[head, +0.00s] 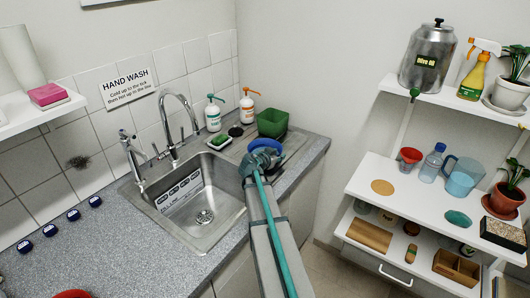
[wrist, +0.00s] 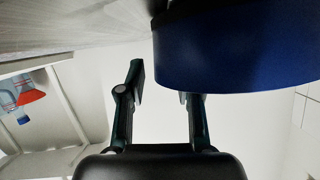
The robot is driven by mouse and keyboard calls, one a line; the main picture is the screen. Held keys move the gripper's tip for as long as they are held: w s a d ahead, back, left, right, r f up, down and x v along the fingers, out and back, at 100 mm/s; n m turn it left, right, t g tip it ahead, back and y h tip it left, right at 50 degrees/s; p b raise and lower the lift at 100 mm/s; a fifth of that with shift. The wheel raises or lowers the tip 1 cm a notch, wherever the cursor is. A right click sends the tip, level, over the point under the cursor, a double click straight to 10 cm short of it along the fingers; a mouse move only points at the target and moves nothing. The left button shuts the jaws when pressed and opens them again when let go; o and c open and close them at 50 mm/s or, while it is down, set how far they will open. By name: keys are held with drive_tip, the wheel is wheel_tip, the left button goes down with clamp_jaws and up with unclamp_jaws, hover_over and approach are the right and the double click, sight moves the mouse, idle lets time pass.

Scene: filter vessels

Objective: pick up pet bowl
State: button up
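The pet bowl appears to be the blue round bowl (head: 268,145) on the counter right of the sink, partly hidden behind my gripper (head: 260,160) in the head view. In the wrist view the bowl (wrist: 235,50) is large and close, filling the upper right with its smooth blue side. My gripper (wrist: 163,85) is open there, its two dark fingers spread apart. The bowl's left edge reaches between the fingers in the picture, and its lower edge overlaps the right fingertip. I cannot tell whether they touch.
A green container (head: 272,122) stands just behind the bowl. Two pump bottles (head: 213,115) (head: 247,106) and a green-topped sponge (head: 219,140) stand left of it. The sink (head: 195,200) with its taps lies to the left. Shelves (head: 400,190) with several items stand at the right.

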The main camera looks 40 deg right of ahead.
drive_tip(key=shift+w+d+f, duration=0.25)
drive_tip(key=shift+d, duration=0.35)
clamp_jaws()
drive_tip(key=shift+r, duration=0.15)
